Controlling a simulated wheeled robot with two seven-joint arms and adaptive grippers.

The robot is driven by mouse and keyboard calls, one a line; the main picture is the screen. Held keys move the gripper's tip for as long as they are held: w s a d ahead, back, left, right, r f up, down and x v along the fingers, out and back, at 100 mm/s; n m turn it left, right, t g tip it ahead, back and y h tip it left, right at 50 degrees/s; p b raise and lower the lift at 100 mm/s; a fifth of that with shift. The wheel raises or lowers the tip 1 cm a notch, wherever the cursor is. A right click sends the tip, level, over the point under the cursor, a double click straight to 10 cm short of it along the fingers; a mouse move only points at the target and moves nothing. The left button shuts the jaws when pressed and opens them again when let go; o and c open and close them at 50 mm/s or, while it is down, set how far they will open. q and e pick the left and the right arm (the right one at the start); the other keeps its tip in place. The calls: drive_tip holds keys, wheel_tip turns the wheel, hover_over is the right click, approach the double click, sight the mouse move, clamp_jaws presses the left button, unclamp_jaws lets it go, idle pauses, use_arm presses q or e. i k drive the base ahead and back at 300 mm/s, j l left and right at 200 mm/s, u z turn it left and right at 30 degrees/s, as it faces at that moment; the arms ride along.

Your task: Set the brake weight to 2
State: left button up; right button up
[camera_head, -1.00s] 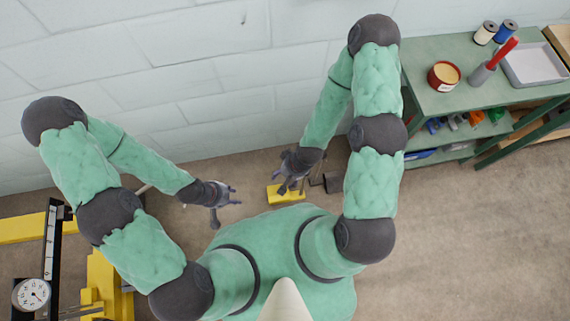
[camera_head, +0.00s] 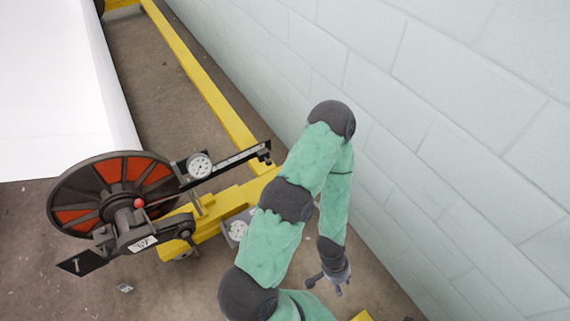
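A dark brake lever bar (camera_head: 238,159) with pale scale marks reaches right from the wheel toward the wall. A small dark piece (camera_head: 265,153) sits at its far right end; I cannot tell whether it is the brake weight. The scale numbers are too small to read. A round white dial (camera_head: 199,165) sits near the bar's left part. My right gripper is out of view.
A large wheel (camera_head: 75,189) with red panels stands at left, with a red knob (camera_head: 139,203) in front. A yellow frame beam (camera_head: 205,90) runs along the wall (camera_head: 450,120). A grey box (camera_head: 237,228) with round pieces sits beside the yellow base. White sheeting (camera_head: 55,90) fills the upper left.

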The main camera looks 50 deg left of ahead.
sight(262, 155)
drive_tip(key=u, duration=1.95)
drive_tip(key=i+j+u, duration=0.15)
drive_tip(key=i+j, duration=0.3)
drive_tip(key=j, duration=0.05)
